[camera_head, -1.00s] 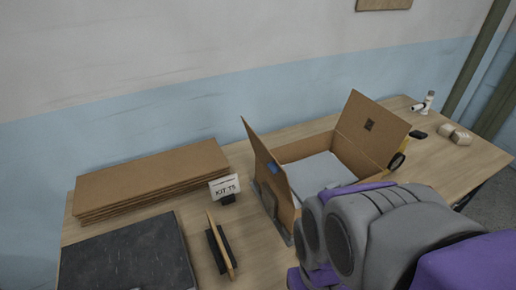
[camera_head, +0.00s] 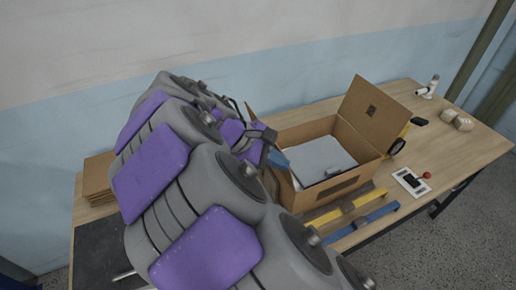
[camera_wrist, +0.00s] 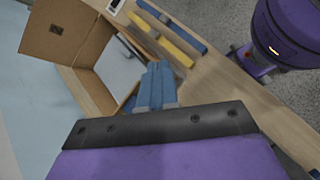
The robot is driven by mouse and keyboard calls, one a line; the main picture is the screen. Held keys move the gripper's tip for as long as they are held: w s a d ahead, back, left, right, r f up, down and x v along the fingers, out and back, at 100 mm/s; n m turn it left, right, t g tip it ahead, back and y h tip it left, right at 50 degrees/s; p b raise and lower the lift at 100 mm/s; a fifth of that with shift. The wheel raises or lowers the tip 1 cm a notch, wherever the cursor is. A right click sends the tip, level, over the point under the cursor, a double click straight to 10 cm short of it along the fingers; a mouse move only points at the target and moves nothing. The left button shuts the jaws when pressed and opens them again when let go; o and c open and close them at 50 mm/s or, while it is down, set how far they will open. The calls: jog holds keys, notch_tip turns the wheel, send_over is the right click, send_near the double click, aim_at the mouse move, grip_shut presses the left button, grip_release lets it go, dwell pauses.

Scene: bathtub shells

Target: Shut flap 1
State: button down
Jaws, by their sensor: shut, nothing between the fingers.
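An open cardboard box (camera_head: 330,189) stands on the table with a pale grey sheet or packet (camera_head: 318,158) inside. Its right flap (camera_head: 373,112) stands up and leans outward, with a dark printed mark; it also shows in the wrist view (camera_wrist: 62,32). The left flap (camera_head: 249,111) is mostly hidden behind my arm and gripper; only its top corner shows clearly. I cannot tell which flap is number 1. My gripper (camera_head: 281,159) is at the box's left side, by that flap. In the wrist view its blue fingers (camera_wrist: 155,86) are together and empty. Contact with the flap is unclear.
A yellow bar (camera_head: 345,207) and a blue bar (camera_head: 365,222) lie before the box. Flat cardboard (camera_head: 97,178) and a black mat (camera_head: 97,252) are left. The right tabletop has free room.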

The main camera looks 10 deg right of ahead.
jog(key=w+a+f+n+t+h+p, duration=0.1)
jog(key=w+a+f+n+t, duration=0.15)
jog(key=a+n, duration=0.35)
jog(key=w+a+f+n+t+h, duration=0.1)
jog(key=w+a+n+t, duration=0.2)
jog(key=a, duration=0.6)
jog(key=w+d+f, duration=0.2)
jog(key=d, duration=0.4)
jog(key=w+d+f+g+b, duration=0.1)
jog(key=w+d+f, duration=0.1)
jog(key=d, duration=0.4)
jog(key=shift+d, duration=0.2)
jog(key=shift+w+a+r+g, duration=0.1)
jog(key=shift+a+g, duration=0.05)
jog(key=shift+g, duration=0.2)
